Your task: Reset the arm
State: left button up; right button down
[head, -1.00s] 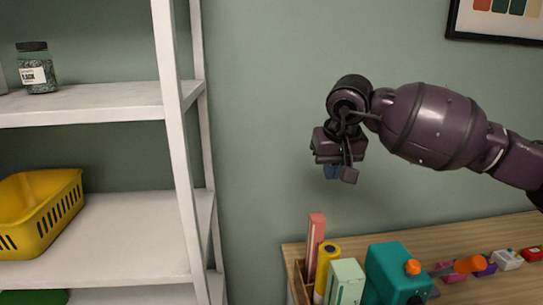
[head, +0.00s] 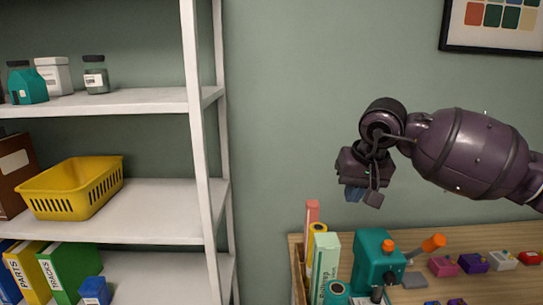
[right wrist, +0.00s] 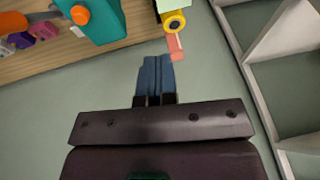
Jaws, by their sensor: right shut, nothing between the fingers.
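My right arm comes in from the right in the head view. Its right gripper (head: 355,194) hangs in the air above the left end of the wooden table, in front of the green wall. Its blue fingers are shut with nothing between them; they also show together in the right wrist view (right wrist: 157,76). My left gripper is not in view.
The wooden table (head: 480,241) carries a teal machine (head: 375,262), a pale green box (head: 324,265) and several small coloured blocks. A white shelf (head: 160,196) at left holds a yellow basket (head: 72,190), jars and binders. The wall between is clear.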

jog(key=s+a+f+m+g+y, duration=0.2)
jog(key=s+a+m+y, duration=0.3)
jog(key=a+y, duration=0.25)
jog(key=s+a+f+m+g+y, duration=0.1)
jog(key=s+a+f+m+y, duration=0.25)
jog(key=s+a+y, duration=0.45)
jog(key=w+d+m+t+h, duration=0.15)
jog(key=d+m+t, duration=0.35)
jog(key=m, duration=0.6)
jog(key=w+d+m+t+h, duration=0.1)
jog(key=d+m+t+h, duration=0.15)
jog(key=m+t, duration=0.75)
jog(key=w+d+m+t+h, duration=0.1)
jog(key=d+m+t+h, duration=0.2)
jog(key=m, duration=1)
jog(key=s+d+f+m+g+h, duration=0.2)
jog(key=s+d+f+m+h, duration=0.2)
jog(key=d+f+m+h, duration=0.95)
jog(key=s+d+f+m+g+y, duration=0.1)
jog(key=s+f+m+g, duration=0.65)
jog(key=s, duration=0.45)
jog(key=s+d+f+m+g+y, duration=0.1)
jog(key=s+f+m+g+y, duration=0.1)
jog(key=s+f+m+g, duration=0.75)
jog(key=w+f+n+t, duration=0.2)
jog(key=w+f+t, duration=0.2)
jog(key=f+t, duration=0.3)
jog(key=shift+w+d+f+t, duration=0.15)
jog(key=shift+w+f+t, duration=0.2)
jog(key=shift+t, duration=1.95)
